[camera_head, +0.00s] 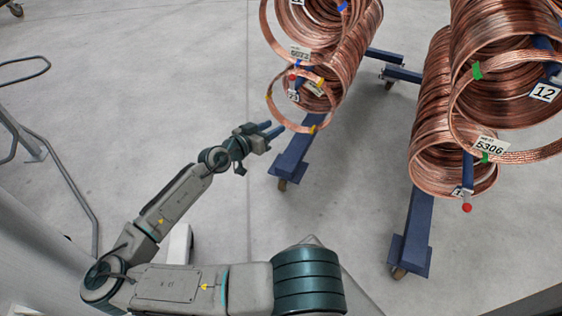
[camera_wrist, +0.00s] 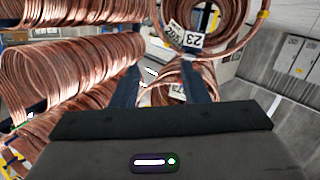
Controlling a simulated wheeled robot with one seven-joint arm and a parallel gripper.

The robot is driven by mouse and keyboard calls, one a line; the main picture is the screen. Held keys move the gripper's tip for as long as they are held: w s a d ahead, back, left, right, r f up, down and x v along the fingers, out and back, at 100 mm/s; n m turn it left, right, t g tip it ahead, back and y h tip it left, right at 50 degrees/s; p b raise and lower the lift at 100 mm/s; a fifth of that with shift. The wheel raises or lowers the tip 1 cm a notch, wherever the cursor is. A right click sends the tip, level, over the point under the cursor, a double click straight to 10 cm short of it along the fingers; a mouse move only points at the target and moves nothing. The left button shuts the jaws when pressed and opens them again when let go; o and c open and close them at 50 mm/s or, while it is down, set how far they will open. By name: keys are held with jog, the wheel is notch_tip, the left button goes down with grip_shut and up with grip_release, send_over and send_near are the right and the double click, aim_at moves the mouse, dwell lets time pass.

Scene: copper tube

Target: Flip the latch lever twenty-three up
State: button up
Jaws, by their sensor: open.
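The label marked 23 (camera_head: 293,96) hangs at the near end of the left copper coil rack. A small red knob (camera_head: 291,77) shows just above it, probably the latch lever's tip; the lever is small and partly hidden by copper loops. In the wrist view the 23 label (camera_wrist: 193,40) appears upside down, above and right of the finger gap, and the lever is not clear. My gripper (camera_head: 272,130) is left of the left rack's blue beam, below the label in the picture. Its fingers (camera_wrist: 165,82) are apart, with nothing held between them.
Loose copper loops (camera_head: 272,98) hang around the rack end near my fingers. The left rack's blue foot (camera_head: 290,165) stands on a caster. The right rack (camera_head: 412,235) carries coils labelled 12 and a red-tipped lever (camera_head: 467,207) hanging down. The floor between the racks is clear.

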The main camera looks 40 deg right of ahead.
jog(key=s+a+f+g+y+p, duration=0.1)
jog(key=s+a+g+y+p, duration=0.1)
jog(key=s+y+p, duration=0.2)
jog(key=s+a+f+g+y+p, duration=0.1)
jog(key=s+a+g+y+p, duration=0.1)
jog(key=s+y+p, duration=0.3)
jog(key=shift+s+a+f+g, duration=0.35)
jog(key=shift+s+g, duration=0.45)
jog(key=shift+s, duration=0.45)
jog(key=shift+a+r+p, duration=0.1)
jog(key=shift+a+p, duration=0.05)
jog(key=shift+p, duration=0.2)
jog(key=s+a+r+n+t+y+p, duration=0.15)
jog(key=a+r+y+p, duration=0.25)
jog(key=a+r+p, duration=0.5)
jog(key=w+a+r+n+g+y+p, duration=0.1)
jog(key=a+r+n+y+p, duration=0.25)
jog(key=a+r, duration=0.6)
jog(key=s+r+n+t+p, duration=0.2)
jog(key=r+p, duration=0.4)
jog(key=r, duration=1.1)
jog(key=s+r+n+t+p, duration=0.3)
jog(key=s+r+n+p, duration=0.2)
jog(key=r, duration=1.2)
jog(key=shift+s+d+r+n+p, duration=0.3)
jog(key=shift+n+p, duration=0.2)
jog(key=shift+p, duration=0.3)
